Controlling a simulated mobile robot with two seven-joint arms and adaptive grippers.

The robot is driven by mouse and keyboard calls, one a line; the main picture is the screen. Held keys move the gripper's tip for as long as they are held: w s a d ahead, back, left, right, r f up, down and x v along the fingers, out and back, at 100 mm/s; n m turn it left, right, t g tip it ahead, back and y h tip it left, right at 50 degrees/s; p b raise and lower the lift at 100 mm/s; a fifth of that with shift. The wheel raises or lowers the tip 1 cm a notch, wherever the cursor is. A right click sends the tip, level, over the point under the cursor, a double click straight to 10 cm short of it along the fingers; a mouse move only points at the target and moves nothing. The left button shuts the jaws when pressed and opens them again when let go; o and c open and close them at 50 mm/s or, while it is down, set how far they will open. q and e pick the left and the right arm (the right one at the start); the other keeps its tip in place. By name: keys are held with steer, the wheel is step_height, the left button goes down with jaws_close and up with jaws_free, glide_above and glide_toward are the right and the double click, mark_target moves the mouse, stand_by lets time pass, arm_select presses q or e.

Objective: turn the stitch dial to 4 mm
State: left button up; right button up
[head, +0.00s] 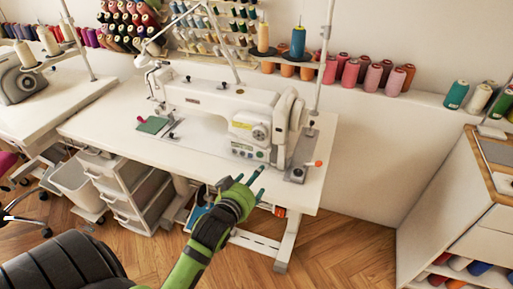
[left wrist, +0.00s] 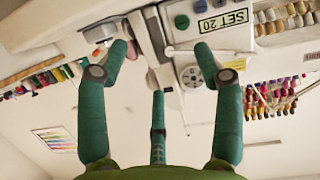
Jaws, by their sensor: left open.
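The white sewing machine (head: 215,105) stands on its white table (head: 105,120). Its round grey stitch dial (head: 259,132) is on the right end of the body, above a small button panel (head: 248,152). My left gripper (head: 252,179) is at the table's front edge, below and in front of the dial, apart from it. In the left wrist view, which is upside down, the dial (left wrist: 192,77) shows between the spread teal fingers of my left gripper (left wrist: 160,55), which is open and empty. The dial's markings are too small to read. My right gripper is not in view.
A grey plate with an orange-tipped lever (head: 297,173) lies right of the machine. A green cloth (head: 153,125) lies under the needle end. Thread cones (head: 365,75) line the back ledge. A drawer unit (head: 130,190) stands under the table. The front right tabletop is clear.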

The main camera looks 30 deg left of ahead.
mark_target(258, 134)
arm_select(q)
steer(key=w+a+r+t, duration=0.1)
steer(key=w+r, duration=0.1)
steer(key=w+a+r+n+t, duration=0.1)
steer(key=w+a+r, duration=0.1)
steer(key=w, duration=0.1)
steer(key=w+a+r+t+y, duration=0.1)
steer(key=w+r, duration=0.1)
steer(key=w, duration=0.1)
steer(key=shift+a+r+n+p, duration=0.3)
steer(key=shift+r, duration=0.05)
steer(key=shift+w+a, duration=0.15)
steer(key=shift+w, duration=0.45)
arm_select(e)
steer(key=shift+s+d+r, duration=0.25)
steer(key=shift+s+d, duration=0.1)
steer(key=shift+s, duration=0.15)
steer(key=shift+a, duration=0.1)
arm_select(q)
steer(key=shift+y, duration=0.3)
steer(key=c, duration=1.1)
